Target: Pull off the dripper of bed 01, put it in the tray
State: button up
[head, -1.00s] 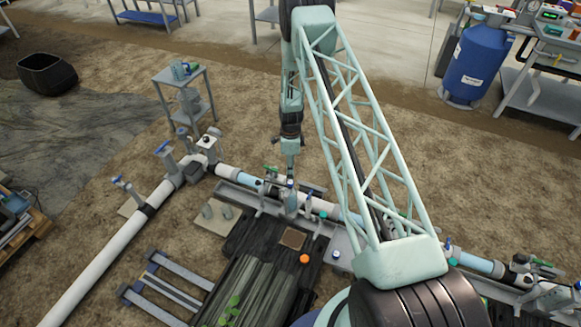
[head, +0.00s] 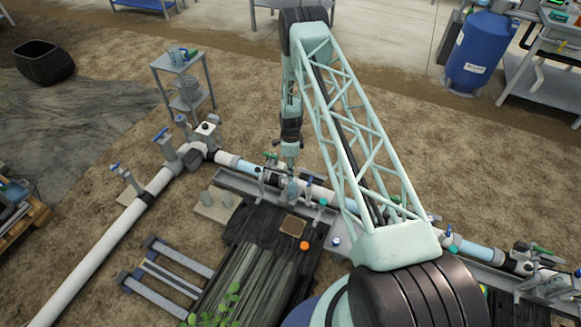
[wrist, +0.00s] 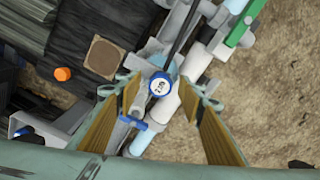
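My gripper (wrist: 160,92) is open in the wrist view, with its two yellow-padded fingers spread apart. A round blue-rimmed cap with a white marked face (wrist: 159,87) shows between the fingertips, with visible gaps on both sides. I cannot tell its depth below the tips, or whether it belongs to the dripper. In the head view my gripper (head: 291,172) points down over the pipe line (head: 318,193); its fingers are too small to read there. The dripper of bed 01 cannot be clearly identified, and neither can the tray.
A black bed (head: 258,240) lies beside the pipe, with a brown square (head: 292,226) and an orange cap (head: 304,245). Several valves stand along the pipe. A small grey stand (head: 181,63) holds containers at the upper left. A black tub (head: 44,64) sits farther left.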

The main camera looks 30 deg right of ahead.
jog(key=shift+f, duration=0.25)
jog(key=c, duration=1)
jog(key=shift+c, duration=0.2)
jog(key=shift+r, duration=0.35)
jog(key=shift+r+p, duration=0.5)
jog(key=shift+r, duration=0.7)
jog(key=shift+r+p, duration=0.95)
jog(key=shift+r, duration=2.05)
